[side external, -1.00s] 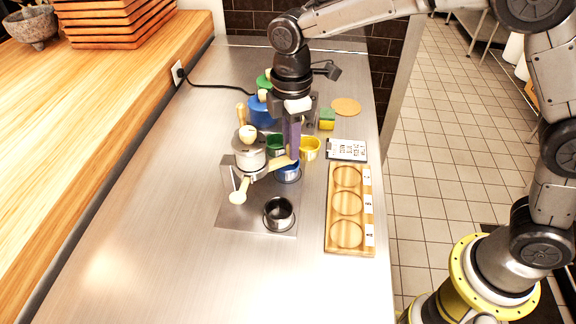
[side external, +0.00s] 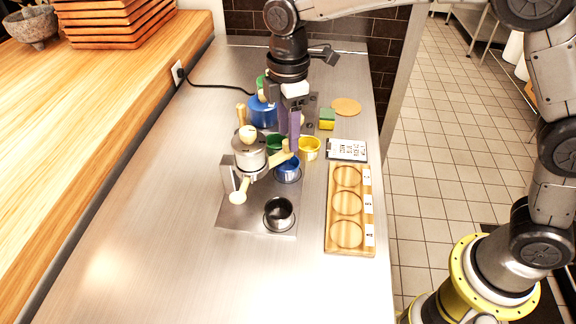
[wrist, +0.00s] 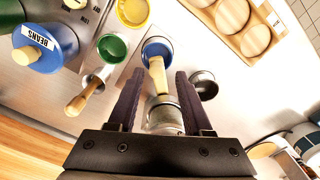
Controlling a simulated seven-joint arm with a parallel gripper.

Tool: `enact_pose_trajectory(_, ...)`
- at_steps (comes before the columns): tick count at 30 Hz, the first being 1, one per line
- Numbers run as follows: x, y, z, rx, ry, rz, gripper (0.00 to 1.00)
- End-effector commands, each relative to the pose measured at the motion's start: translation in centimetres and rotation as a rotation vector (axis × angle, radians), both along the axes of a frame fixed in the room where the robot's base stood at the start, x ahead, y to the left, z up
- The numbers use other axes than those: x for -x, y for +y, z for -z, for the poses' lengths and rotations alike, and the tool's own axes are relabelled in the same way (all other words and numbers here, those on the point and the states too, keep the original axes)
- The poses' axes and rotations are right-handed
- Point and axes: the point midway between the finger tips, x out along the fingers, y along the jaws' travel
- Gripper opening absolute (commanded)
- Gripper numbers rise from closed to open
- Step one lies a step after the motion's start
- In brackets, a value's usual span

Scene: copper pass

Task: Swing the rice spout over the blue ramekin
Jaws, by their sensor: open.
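The rice dispenser is a grey metal cylinder (side external: 250,156) with a wooden knob on top. It also shows in the wrist view (wrist: 165,116). Its wooden spout (wrist: 157,75) points at the blue ramekin (wrist: 157,47), and its tip overlaps the near part of the ramekin's opening in the wrist view. The blue ramekin stands on the metal plate in the side view (side external: 288,172). My gripper (side external: 291,143) is open, pointing down by the spout. In the wrist view its purple fingers (wrist: 158,85) stand apart on either side of the spout; contact cannot be told.
A dark metal ramekin (side external: 278,213) stands in front. Green (side external: 275,143) and yellow (side external: 310,147) ramekins stand behind. A blue beans dispenser (wrist: 45,48) is close by. A wooden board with round recesses (side external: 347,205) lies at right. The counter's front left is clear.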

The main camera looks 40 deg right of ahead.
Motion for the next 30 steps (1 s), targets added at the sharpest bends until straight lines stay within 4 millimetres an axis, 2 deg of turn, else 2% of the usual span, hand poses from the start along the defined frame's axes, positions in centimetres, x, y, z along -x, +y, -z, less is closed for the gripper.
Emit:
enact_pose_trajectory(13,0.0,0.0,-3.2,0.000,-0.002,0.000,0.50)
enact_pose_trajectory(26,-0.1,-0.2,-3.6,-0.001,-0.001,0.005,0.50)
enact_pose_trajectory(28,-0.3,-0.9,-4.6,-0.010,-0.022,0.020,0.50)
enact_pose_trajectory(30,-0.3,-2.0,-6.7,-0.025,-0.064,0.043,0.50)
